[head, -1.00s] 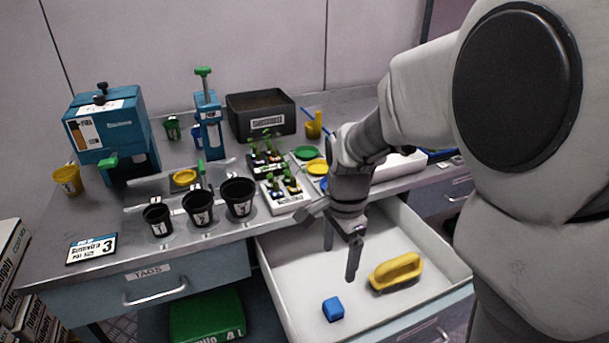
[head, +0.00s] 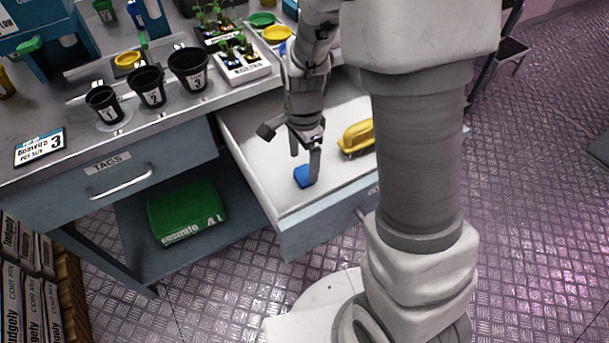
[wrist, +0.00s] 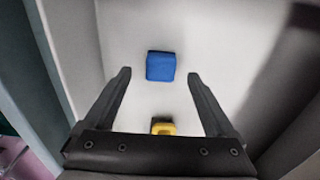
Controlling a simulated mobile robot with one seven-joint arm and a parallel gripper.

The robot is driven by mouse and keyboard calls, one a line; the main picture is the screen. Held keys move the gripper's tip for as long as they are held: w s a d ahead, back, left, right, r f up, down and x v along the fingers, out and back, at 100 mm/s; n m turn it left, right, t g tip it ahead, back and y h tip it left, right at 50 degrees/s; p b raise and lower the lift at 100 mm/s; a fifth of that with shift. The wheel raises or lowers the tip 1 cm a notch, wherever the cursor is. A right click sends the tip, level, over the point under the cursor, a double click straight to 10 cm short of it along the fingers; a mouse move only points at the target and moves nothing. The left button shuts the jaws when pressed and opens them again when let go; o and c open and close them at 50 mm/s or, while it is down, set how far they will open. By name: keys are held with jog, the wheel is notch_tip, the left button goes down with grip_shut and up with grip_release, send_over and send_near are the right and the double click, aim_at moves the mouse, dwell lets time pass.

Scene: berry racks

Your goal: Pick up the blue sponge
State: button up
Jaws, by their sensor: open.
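The blue sponge (head: 304,176) is a small block lying on the white floor of the open drawer (head: 262,150), near its front left. My gripper (head: 304,164) is open and empty, pointing down into the drawer. In the head view one finger overlaps the right side of the sponge. In the wrist view the sponge (wrist: 160,66) lies a little beyond the fingertips of my gripper (wrist: 159,74), centred between their lines, with no visible contact. How high the fingertips are above the drawer floor is hard to tell.
The drawer walls stand close on the left and front. Black pots (head: 148,88) stand on the bench above.

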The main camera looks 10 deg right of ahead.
aim_at(303, 172)
notch_tip(303, 172, down, 5)
jog(key=shift+r+b, duration=0.1)
jog(key=shift+b, duration=0.85)
grip_shut()
notch_tip(303, 172, up, 10)
jog(key=p, duration=0.3)
jog(key=shift+p, duration=0.35)
